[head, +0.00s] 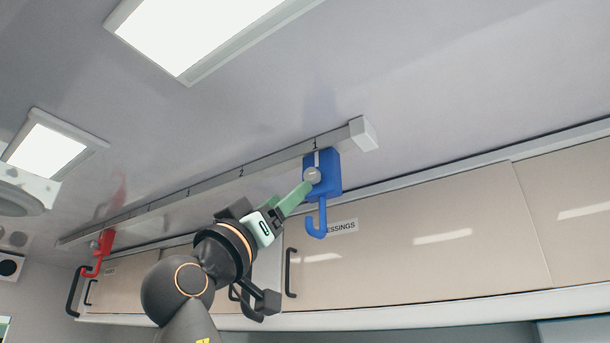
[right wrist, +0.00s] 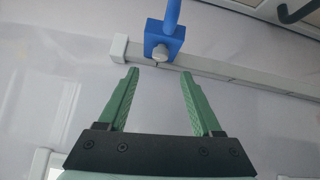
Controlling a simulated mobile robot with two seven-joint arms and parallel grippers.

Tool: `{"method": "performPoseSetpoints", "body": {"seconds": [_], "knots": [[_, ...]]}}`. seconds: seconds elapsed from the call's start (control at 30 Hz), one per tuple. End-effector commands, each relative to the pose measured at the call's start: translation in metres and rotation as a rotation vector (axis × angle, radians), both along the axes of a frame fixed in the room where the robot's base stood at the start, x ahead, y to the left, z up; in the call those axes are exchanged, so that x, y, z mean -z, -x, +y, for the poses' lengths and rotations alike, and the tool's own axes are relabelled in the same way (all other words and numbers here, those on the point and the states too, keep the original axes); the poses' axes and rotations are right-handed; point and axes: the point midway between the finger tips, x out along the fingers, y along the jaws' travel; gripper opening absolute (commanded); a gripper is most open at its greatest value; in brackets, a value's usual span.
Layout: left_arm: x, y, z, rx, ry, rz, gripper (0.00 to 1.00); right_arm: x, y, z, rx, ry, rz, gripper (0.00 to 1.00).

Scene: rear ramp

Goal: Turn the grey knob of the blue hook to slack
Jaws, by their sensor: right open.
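The blue hook (head: 322,183) hangs from the grey ceiling rail near its right end, by the mark 1. Its grey knob (head: 312,175) is on the hook's block. In the right wrist view the blue hook (right wrist: 166,38) and the grey knob (right wrist: 160,53) show just beyond the fingertips. My right gripper (head: 304,187) has green fingers and points up to the right at the knob. In the right wrist view the right gripper (right wrist: 160,76) is open, with the knob roughly centred ahead of the gap and nothing between the fingers. My left gripper is not in view.
The ceiling rail (head: 205,188) runs to the lower left, with a red hook (head: 103,246) at its far end. Overhead cabinets (head: 420,225) with black handles line the wall behind. A ceiling light (head: 190,30) is above. Free air lies right of the blue hook.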

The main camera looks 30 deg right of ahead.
Motion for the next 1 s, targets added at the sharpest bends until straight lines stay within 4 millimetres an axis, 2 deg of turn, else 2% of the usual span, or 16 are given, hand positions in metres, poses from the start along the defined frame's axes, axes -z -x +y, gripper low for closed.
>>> {"method": "performPoseSetpoints", "body": {"seconds": [0.03,0.1,0.4,0.83,1.0], "knots": [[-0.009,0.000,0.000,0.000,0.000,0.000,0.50,-0.013,-0.003,-0.009,0.002,-0.003,0.000,0.66],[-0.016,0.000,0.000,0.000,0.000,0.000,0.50,-0.024,-0.006,-0.019,0.001,-0.001,0.000,0.66],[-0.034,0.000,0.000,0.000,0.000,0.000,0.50,-0.055,-0.019,-0.049,-0.001,-0.001,0.001,0.66],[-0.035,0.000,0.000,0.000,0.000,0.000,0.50,-0.059,-0.022,-0.056,-0.002,-0.001,0.001,0.66],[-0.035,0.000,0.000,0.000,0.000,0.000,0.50,-0.058,-0.022,-0.055,-0.002,-0.001,0.001,0.47]]}}
